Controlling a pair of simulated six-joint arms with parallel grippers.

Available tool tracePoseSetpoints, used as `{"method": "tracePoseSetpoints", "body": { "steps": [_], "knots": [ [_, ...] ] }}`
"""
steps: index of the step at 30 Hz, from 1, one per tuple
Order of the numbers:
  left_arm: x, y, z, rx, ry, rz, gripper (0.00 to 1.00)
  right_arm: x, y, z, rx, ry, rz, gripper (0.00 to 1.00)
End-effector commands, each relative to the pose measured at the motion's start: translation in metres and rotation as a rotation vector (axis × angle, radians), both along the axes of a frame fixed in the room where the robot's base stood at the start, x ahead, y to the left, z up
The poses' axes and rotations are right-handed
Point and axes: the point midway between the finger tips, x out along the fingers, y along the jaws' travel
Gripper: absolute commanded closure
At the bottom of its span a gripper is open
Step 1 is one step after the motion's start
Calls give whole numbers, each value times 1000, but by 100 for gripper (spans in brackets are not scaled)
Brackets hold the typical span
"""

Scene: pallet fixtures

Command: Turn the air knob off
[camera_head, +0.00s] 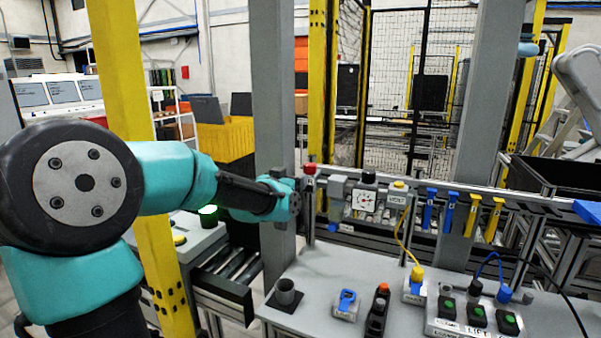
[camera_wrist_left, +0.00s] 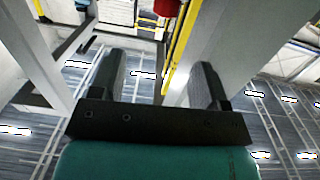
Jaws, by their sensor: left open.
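A small gauge unit (camera_head: 365,200) with a white dial is mounted on the rail behind the bench in the head view. A black knob (camera_head: 369,178) sits on top of it; I take this to be the air knob, but its label is too small to read. My left gripper (camera_head: 294,199) is to the left of the gauge unit, in front of a grey post, apart from the knob. In the left wrist view my left gripper (camera_wrist_left: 160,82) has its two dark fingers wide apart with nothing held between them. My right gripper is not in view.
A red-topped button (camera_head: 310,169) stands on the rail close to my left gripper. A yellow-topped part (camera_head: 399,184) is right of the knob. Blue and yellow handles hang further right. The grey bench (camera_head: 330,262) holds a cup, small devices and a switch box (camera_head: 470,318). A grey post (camera_head: 272,90) rises behind the gripper.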

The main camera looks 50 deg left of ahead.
Motion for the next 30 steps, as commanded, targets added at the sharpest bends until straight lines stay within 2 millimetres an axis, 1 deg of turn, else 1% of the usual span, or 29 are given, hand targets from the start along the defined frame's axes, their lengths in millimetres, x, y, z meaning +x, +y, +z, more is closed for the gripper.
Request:
{"method": "tracePoseSetpoints", "body": {
  "steps": [1, 9, 15, 18, 22, 26, 30],
  "knots": [
    [12, 3, 5, -14, 18, -15, 31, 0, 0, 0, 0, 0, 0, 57],
    [78, 16, 33, -127, 190, -83, 31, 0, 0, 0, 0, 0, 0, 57],
    [113, 25, 55, -209, 334, -83, 31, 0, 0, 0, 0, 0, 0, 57],
    [126, 28, 66, -251, 405, -65, 31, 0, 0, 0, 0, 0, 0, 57],
    [137, 32, 80, -305, 497, -26, 31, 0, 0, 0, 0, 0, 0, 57],
    [143, 34, 95, -363, 583, 32, 31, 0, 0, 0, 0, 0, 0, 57],
    [142, 35, 112, -429, 668, 112, 31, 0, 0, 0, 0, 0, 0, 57]
  ]
}}
